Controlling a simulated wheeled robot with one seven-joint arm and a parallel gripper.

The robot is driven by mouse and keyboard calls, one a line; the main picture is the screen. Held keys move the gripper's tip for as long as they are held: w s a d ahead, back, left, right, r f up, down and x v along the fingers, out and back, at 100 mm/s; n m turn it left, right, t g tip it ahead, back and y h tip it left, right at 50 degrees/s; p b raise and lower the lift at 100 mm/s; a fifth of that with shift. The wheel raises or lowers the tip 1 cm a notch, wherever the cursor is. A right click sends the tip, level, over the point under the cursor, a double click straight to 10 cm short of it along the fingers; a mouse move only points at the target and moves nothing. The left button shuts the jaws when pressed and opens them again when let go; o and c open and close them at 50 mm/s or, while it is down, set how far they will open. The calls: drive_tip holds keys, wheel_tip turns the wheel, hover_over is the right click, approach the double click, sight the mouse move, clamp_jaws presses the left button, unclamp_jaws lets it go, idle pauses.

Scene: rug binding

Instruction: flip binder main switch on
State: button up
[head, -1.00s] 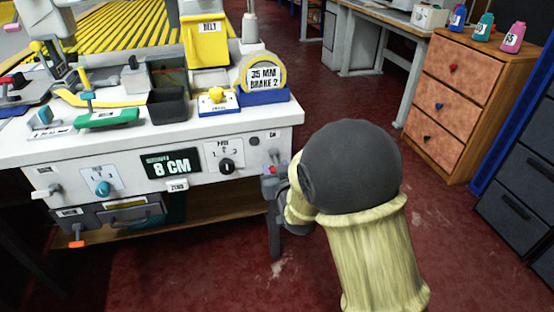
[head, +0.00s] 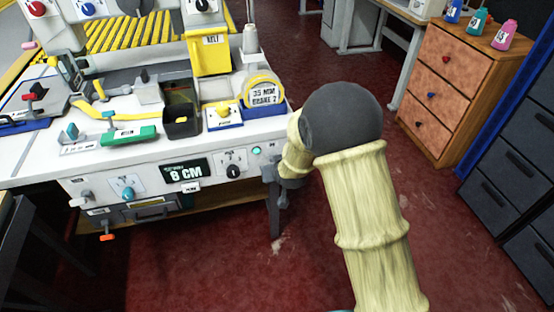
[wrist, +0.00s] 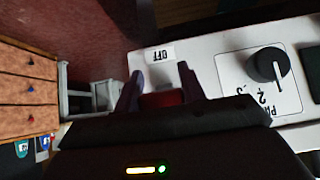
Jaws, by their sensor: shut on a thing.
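The binder main switch shows in the wrist view as a dark red piece (wrist: 162,98) between my two purple fingertips. My gripper (wrist: 162,88) is shut on it at the right end of the binder's white front panel. A small label reading OFF (wrist: 158,54) lies just beyond the fingers in the wrist view. In the head view my gripper (head: 269,170) is at the panel's right corner, and the switch is hidden behind it. A round lamp (head: 256,151) on the panel glows teal-green.
A black dial (head: 232,171) and a display reading 8 CM (head: 187,171) are left of the lamp. A yellow tape roll (head: 263,91) sits on the table top above. A wooden drawer cabinet (head: 455,95) stands at the right. The red floor between is clear.

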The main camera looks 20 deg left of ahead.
drive_tip(key=shift+w+r+g+h+p, duration=0.2)
drive_tip(key=shift+r+g+h+p, duration=0.5)
drive_tip(key=shift+p, duration=1.45)
drive_tip(key=shift+r+g+p, duration=0.1)
drive_tip(key=shift+g+p, duration=0.3)
drive_tip(key=shift+p, duration=0.15)
drive_tip(key=o, duration=0.8)
drive_tip(key=shift+o, duration=0.9)
drive_tip(key=shift+f, duration=0.2)
drive_tip(key=p+v, duration=0.2)
drive_tip(key=v, duration=1.5)
drive_tip(key=shift+w+r, duration=0.15)
drive_tip(key=shift+r, duration=0.2)
